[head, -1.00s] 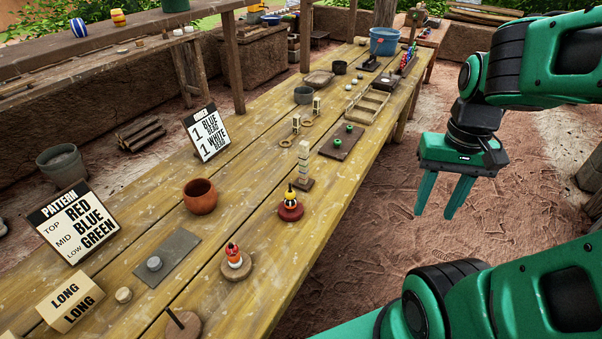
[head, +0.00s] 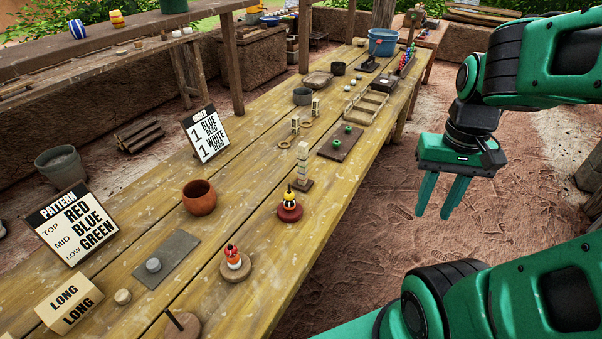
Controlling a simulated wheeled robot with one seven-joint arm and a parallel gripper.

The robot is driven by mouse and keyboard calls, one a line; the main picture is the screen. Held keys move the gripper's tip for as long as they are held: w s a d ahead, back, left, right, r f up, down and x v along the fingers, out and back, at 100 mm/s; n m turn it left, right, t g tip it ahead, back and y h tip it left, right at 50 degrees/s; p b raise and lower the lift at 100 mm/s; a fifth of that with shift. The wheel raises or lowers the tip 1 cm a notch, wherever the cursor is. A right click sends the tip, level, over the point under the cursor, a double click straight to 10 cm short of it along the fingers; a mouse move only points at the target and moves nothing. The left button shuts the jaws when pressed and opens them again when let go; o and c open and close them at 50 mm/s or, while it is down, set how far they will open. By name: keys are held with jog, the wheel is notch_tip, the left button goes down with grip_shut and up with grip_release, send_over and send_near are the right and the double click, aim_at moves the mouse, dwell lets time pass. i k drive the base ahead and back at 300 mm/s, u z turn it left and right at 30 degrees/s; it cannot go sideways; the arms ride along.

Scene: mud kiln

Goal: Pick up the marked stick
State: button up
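I cannot tell for sure which thing is the marked stick. A pale upright stick-like piece (head: 302,161), with bands or joints along it, stands on a small dark base at the middle of the wooden table (head: 240,165). Two short pale pieces with dark marks, a nearer one (head: 295,124) and a farther one (head: 316,107), stand upright farther back. My gripper (head: 433,214) is open and empty, with its green fingers pointing down. It hangs over the dirt floor to the right of the table, apart from everything on it.
A red-based figure (head: 290,208), an orange figure on a wooden disc (head: 235,263) and a clay pot (head: 199,197) stand on the near table. A dark board with green pieces (head: 340,142) and a wooden rack (head: 366,106) lie farther back. Sandy floor (head: 360,230) right of the table is free.

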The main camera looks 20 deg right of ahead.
aim_at(302, 183)
jog(key=u, duration=1.35)
jog(key=k, duration=1.25)
jog(key=z, duration=1.7)
jog(key=i, duration=1)
jog(key=u, duration=0.05)
